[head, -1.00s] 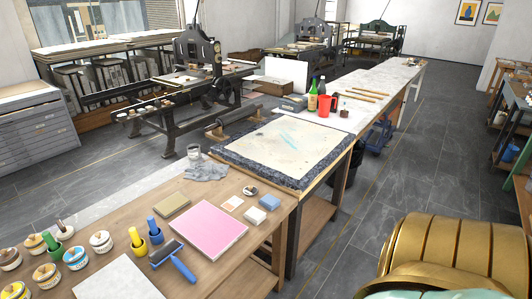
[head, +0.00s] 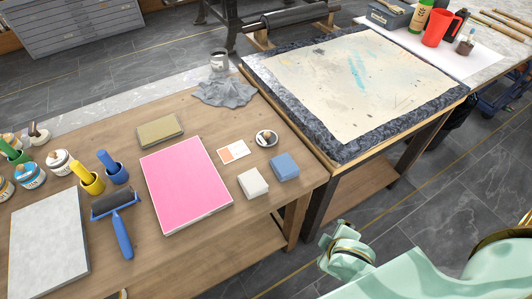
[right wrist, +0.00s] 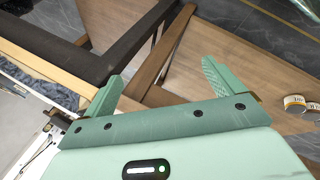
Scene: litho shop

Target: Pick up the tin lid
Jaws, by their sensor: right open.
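A small round dish-like piece (head: 266,138) with a brown bit on it lies on the wooden table, right of the pink pad; it may be the tin lid, but I cannot tell for sure. My right gripper shows in the right wrist view (right wrist: 161,78), with its two green fingers spread apart and nothing between them. In the head view my right arm is at the lower right, off the table's front edge and apart from the round piece. The round piece is not clear in the right wrist view. My left gripper is not in view.
The wooden table holds a pink pad (head: 186,183), a white block (head: 252,184), a blue block (head: 285,167), a roller (head: 120,225), a grey cloth (head: 226,92) and several cans at left. A stone slab (head: 355,75) adjoins it. Two small tins (right wrist: 296,104) show in the right wrist view.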

